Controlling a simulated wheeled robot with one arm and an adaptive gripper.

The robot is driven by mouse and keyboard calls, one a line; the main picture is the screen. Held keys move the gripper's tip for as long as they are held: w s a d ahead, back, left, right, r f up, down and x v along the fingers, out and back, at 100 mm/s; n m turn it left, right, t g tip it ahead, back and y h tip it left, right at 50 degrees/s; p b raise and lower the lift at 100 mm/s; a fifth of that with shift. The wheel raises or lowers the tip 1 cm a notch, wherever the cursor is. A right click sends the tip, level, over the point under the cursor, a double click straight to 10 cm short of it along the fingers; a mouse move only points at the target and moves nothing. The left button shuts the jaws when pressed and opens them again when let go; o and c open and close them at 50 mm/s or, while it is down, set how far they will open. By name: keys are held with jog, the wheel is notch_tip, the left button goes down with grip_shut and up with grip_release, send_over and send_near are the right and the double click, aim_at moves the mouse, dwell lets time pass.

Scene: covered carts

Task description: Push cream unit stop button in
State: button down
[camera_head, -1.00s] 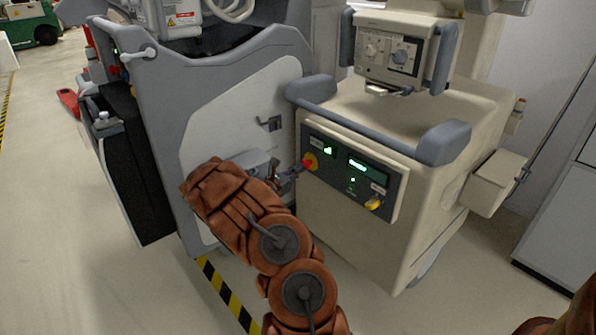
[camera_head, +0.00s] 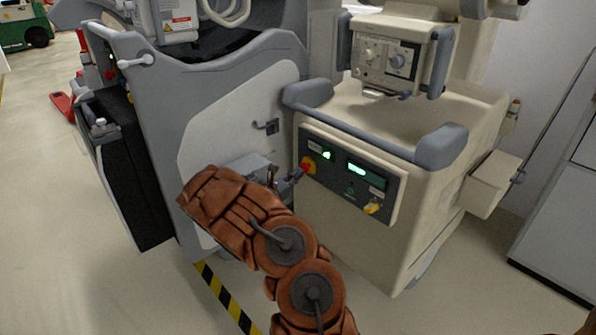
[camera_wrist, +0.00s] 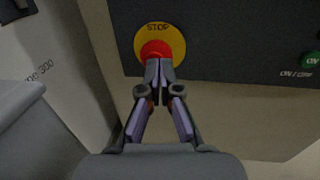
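The cream unit (camera_head: 335,235) stands right of centre in the head view, with a dark control panel (camera_head: 333,178) on its front. The red stop button (camera_head: 306,166) is at the panel's left end. In the wrist view the red stop button (camera_wrist: 155,49) sits on a yellow disc (camera_wrist: 176,43) marked STOP. My gripper (camera_wrist: 158,66) is shut and empty, its fingertips together over the button's lower edge. They appear to touch it, and they hide part of it. How far the button is pressed in is unclear. My gripper (camera_head: 297,175) also shows in the head view.
A green ON button (camera_wrist: 312,58) is at the right in the wrist view. A yellow knob (camera_head: 372,207) is at the panel's lower right. A grey machine (camera_head: 165,130) stands close on the left. A blue-grey handle (camera_head: 365,140) runs above the panel.

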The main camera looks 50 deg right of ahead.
jog(key=w+a+p, duration=0.1)
jog(key=a+p, duration=0.1)
jog(key=a, duration=1)
jog(key=shift+a, duration=0.2)
jog(key=s+a+r+m+g+y+p, duration=0.35)
jog(key=s+r+m+p, duration=0.45)
jog(key=r, duration=0.6)
jog(key=s+a+r+m+g+y+p, duration=0.2)
jog(key=s+a+r+m+g+p, duration=0.3)
jog(key=s+r, duration=0.65)
jog(key=s+a+r+m+t+y+p, duration=0.1)
jog(key=s+a+r+t+y+p, duration=0.1)
jog(key=a+r+p, duration=0.4)
jog(key=s+a+r+m+t+y+p, duration=0.2)
jog(key=s+a+r+y+p, duration=0.3)
jog(key=a, duration=1)
jog(key=s+a+r+m+t+y+p, duration=0.1)
jog(key=s+a+r+t+y+p, duration=0.2)
jog(key=a+r+p, duration=0.5)
jog(key=s+a+y, duration=0.1)
jog(key=a+y, duration=0.1)
jog(key=a, duration=0.1)
jog(key=shift+s+m+y, duration=0.15)
jog(key=shift+m+y, duration=0.15)
jog(key=shift+y, duration=0.05)
